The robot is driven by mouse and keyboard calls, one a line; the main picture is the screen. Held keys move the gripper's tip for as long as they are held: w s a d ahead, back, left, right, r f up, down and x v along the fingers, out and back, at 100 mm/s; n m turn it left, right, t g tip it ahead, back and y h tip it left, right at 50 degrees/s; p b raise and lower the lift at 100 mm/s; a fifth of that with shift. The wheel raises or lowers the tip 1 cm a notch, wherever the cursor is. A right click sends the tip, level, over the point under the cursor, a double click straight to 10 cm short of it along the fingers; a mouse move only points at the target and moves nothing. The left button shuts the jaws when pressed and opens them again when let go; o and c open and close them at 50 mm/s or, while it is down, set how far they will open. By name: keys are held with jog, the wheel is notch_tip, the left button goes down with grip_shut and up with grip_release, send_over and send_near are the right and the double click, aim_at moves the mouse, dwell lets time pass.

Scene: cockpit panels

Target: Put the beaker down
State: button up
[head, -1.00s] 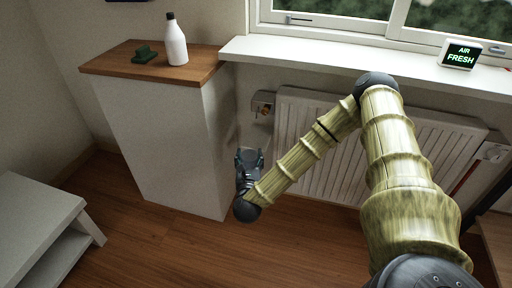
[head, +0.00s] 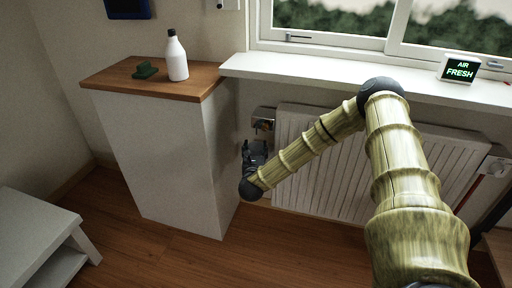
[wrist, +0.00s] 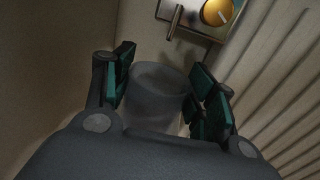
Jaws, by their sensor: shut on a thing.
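My gripper (wrist: 166,97) is shut on the beaker (wrist: 157,98), a greyish see-through cup between the green finger pads in the wrist view. Its lower part is hidden behind the gripper body. In the head view my gripper (head: 254,152) is low in the gap between the white cabinet and the radiator, below the wooden top. The beaker cannot be made out in the head view.
A radiator (head: 330,165) stands right, below the windowsill (head: 340,82). A wall box with a yellow knob (wrist: 216,12) is close ahead.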

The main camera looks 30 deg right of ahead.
aim_at(256, 144)
jog(key=shift+w+d, duration=0.45)
jog(key=shift+w, duration=0.15)
jog(key=shift+w+d+f+b, duration=0.2)
jog(key=shift+w+d, duration=0.2)
jog(key=shift+w, duration=0.2)
jog(key=shift+w+d+f+b, duration=0.2)
jog(key=shift+w+d, duration=0.2)
jog(key=shift+w, duration=0.15)
jog(key=shift+f, duration=0.35)
jog(key=o, duration=1.1)
jog(key=shift+f, duration=0.1)
jog(key=shift+s, duration=0.1)
